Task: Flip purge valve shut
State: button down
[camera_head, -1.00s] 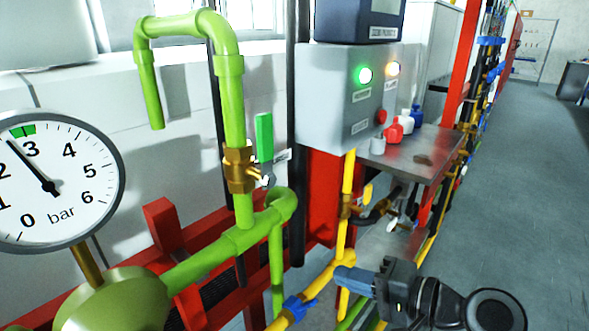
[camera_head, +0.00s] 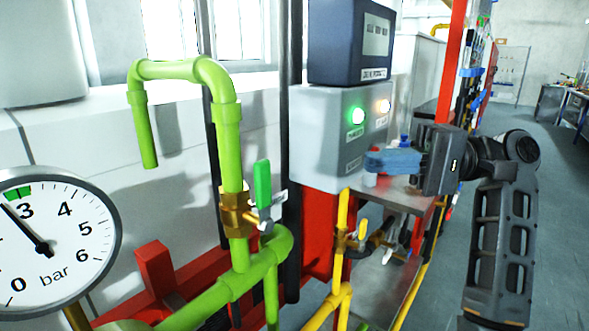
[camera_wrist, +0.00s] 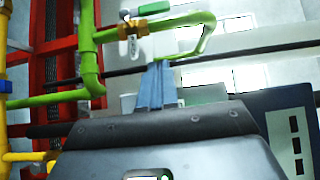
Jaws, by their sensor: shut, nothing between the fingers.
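The purge valve appears to be the brass valve (camera_head: 238,213) on the upright green pipe. Its green lever handle (camera_head: 262,184) points up, roughly parallel to that pipe. The wrist view shows the brass body (camera_wrist: 133,30) and the green handle (camera_wrist: 155,8) near the top. My gripper (camera_head: 368,162) has blue fingers, pressed together and empty. In the head view it points left, in front of the grey control box and well right of the valve. In the wrist view the closed fingertips (camera_wrist: 158,68) point up toward the green pipe, and I cannot tell the gap.
A pressure gauge (camera_head: 50,240) stands at the lower left. The grey control box (camera_head: 325,150) with lit green and orange lamps is behind my gripper. A second valve with a yellow handle (camera_head: 362,228) sits on a yellow pipe. The floor at right is clear.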

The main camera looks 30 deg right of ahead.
jog(key=shift+s+r, duration=0.1)
jog(key=shift+r, duration=0.05)
jog(key=p, duration=0.2)
send_near(265, 200)
jog(key=w+a+r, duration=0.2)
jog(key=w+a, duration=0.2)
jog(key=shift+w, duration=0.3)
